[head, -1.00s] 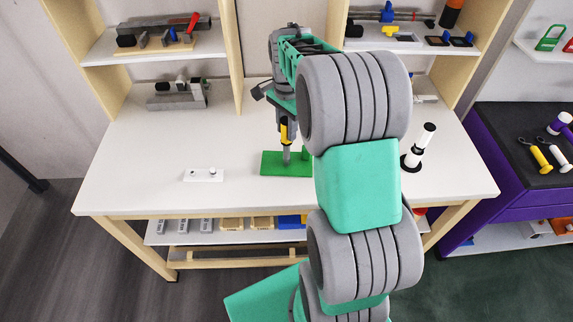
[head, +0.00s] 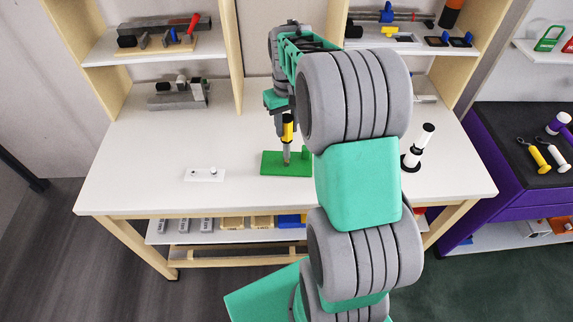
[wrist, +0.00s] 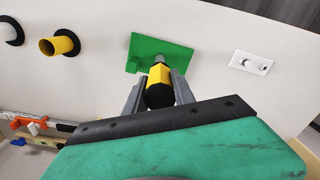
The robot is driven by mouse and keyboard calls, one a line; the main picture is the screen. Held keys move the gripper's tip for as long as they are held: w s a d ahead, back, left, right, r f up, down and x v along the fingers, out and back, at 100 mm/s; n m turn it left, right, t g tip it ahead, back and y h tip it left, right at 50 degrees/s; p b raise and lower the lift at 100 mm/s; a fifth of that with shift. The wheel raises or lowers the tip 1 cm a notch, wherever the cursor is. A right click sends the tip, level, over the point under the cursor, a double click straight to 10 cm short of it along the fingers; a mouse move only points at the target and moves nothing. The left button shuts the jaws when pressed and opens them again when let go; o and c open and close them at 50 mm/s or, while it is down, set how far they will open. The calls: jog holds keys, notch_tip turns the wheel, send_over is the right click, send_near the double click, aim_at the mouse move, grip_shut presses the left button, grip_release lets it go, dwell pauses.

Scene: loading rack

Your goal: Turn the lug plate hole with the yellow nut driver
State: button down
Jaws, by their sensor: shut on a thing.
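The yellow nut driver (head: 288,130) has a yellow handle with black ends and a grey shaft. My gripper (wrist: 158,88) is shut on its handle, one grey finger on each side. The driver stands nearly upright, shaft down, over the green plate (head: 270,168) on the white table. The plate has a raised green block at its right side in the head view. The shaft's lower end meets the middle of the plate there; I cannot tell how deep it sits. In the wrist view the handle hides most of the shaft and the hole, in front of the green plate (wrist: 172,52).
A small white plate (head: 204,175) with two knobs lies left of the green plate. A black-and-white cylinder piece (head: 418,146) stands to the right. A yellow tube (wrist: 60,45) shows in the wrist view.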

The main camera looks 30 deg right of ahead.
dwell(0.3)
jog(key=shift+f+b, duration=0.5)
jog(key=shift+f, duration=0.25)
jog(key=shift+r, duration=0.1)
jog(key=m, duration=0.3)
jog(key=shift+m, duration=0.9)
